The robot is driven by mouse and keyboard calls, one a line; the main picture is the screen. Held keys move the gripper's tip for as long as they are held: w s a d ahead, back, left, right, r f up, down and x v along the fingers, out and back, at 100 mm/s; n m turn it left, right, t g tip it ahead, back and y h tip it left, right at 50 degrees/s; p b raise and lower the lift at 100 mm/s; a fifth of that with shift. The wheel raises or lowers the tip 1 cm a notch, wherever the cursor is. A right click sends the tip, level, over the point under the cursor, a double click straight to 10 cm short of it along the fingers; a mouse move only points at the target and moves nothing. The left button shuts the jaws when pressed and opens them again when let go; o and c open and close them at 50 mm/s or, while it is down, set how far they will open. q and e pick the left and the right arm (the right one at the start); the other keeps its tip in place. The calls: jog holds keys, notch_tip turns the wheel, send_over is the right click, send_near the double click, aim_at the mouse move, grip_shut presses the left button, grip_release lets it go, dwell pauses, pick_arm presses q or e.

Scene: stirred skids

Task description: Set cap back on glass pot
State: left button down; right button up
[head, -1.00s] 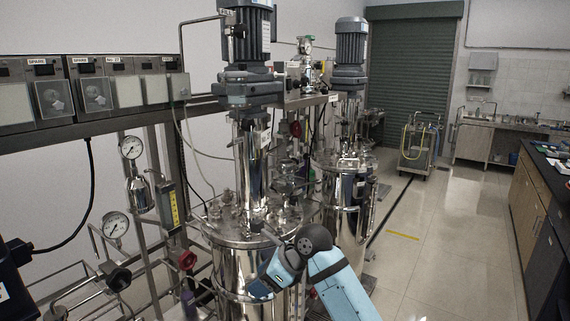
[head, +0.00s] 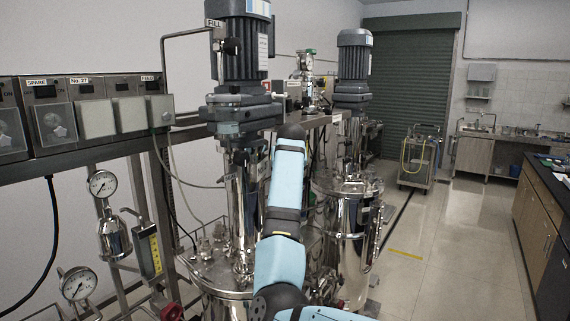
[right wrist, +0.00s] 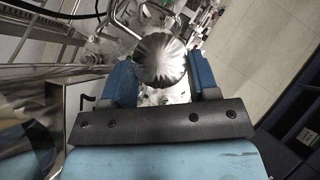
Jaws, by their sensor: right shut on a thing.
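In the right wrist view my right gripper (right wrist: 160,78) is shut on a round, shiny metal cap (right wrist: 160,58) with radial streaks, one blue finger on each side of it. In the head view my right arm rises in front of the near steel vessel (head: 222,278), and I cannot make out the gripper or the cap there. I cannot pick out the glass pot for certain in either view. My left gripper is not in view.
The near stirrer motor (head: 240,45) stands above its vessel, with a second steel vessel (head: 347,230) behind. Gauges (head: 103,184) and pipes crowd the left. A cart (head: 418,160) stands at the back. The floor (head: 440,240) at the right is clear.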

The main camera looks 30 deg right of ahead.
jog(key=shift+w+r, duration=0.25)
jog(key=shift+r, duration=0.1)
jog(key=shift+s+f, duration=0.15)
jog(key=shift+f, duration=1.45)
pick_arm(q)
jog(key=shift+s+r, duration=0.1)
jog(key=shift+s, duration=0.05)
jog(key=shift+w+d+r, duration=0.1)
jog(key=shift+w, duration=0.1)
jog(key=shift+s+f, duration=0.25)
pick_arm(e)
jog(key=shift+f, duration=0.2)
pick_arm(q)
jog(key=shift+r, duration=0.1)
pick_arm(e)
jog(key=shift+a+f, duration=0.1)
jog(key=shift+f, duration=0.15)
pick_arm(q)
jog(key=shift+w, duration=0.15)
pick_arm(e)
jog(key=shift+f, duration=0.2)
